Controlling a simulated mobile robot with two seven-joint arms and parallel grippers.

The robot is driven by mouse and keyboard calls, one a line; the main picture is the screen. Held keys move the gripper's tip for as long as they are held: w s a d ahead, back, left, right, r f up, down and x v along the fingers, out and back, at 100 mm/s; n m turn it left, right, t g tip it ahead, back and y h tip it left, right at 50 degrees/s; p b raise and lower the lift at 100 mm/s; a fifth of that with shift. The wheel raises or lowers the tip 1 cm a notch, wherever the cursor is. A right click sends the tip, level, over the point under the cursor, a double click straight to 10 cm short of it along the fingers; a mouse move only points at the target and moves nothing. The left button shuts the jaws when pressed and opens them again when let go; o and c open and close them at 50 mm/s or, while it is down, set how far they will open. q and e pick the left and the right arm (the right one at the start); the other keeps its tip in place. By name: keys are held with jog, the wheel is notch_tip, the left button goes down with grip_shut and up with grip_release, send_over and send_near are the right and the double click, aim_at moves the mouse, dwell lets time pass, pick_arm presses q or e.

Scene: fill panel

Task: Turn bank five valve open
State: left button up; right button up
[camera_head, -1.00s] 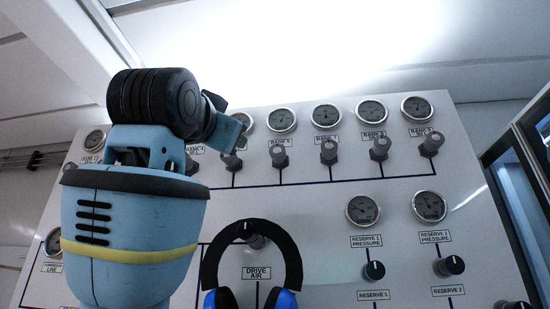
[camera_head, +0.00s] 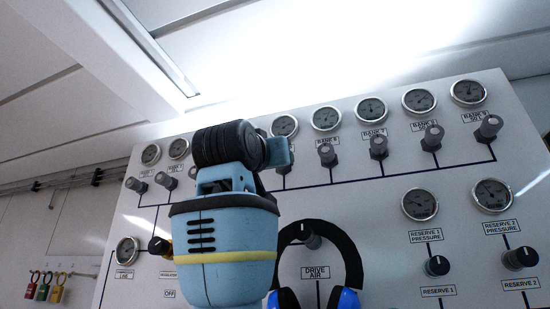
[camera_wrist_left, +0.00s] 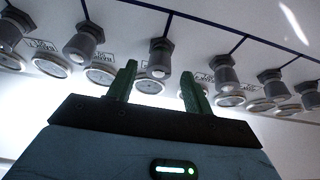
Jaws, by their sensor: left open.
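The bank five valve (camera_head: 283,168), a small grey knob, is mostly hidden behind my left arm in the head view; its gauge (camera_head: 284,125) shows just above. My left gripper (camera_head: 283,153) is in front of that spot, its fingers hidden by the wrist. In the left wrist view the two green fingers of the gripper (camera_wrist_left: 159,90) are spread apart with nothing between their tips. A grey valve (camera_wrist_left: 160,57) lines up with the gap, seemingly just beyond the tips; its label is unreadable there. My right gripper is not in view.
Neighbouring valves stand close on both sides, such as bank six (camera_head: 326,155) and bank seven (camera_head: 378,147). Black-and-blue ear defenders (camera_head: 347,250) hang around the drive air knob (camera_head: 309,235). Reserve knobs (camera_head: 437,265) are lower right. Coloured padlocks (camera_head: 43,291) hang at far left.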

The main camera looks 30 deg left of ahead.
pick_arm(q)
jog(key=shift+x, duration=1.25)
jog(key=c, duration=1)
jog(key=shift+o, duration=0.2)
jog(key=shift+d+n+y, duration=0.1)
jog(key=shift+n+y, duration=0.3)
jog(key=shift+d+r+n+g+y, duration=0.1)
jog(key=shift+n+g+y, duration=0.85)
jog(key=shift+n, duration=2.15)
jog(key=shift+d+r+n+g+y, duration=0.1)
jog(key=shift+n+g+y, duration=0.85)
jog(key=shift+n, duration=2.15)
jog(key=shift+d+r+n+g+y, duration=0.1)
jog(key=shift+n+g+y, duration=0.8)
jog(key=shift+n, duration=2.2)
jog(key=shift+n+g, duration=0.6)
jog(key=shift+n, duration=0.1)
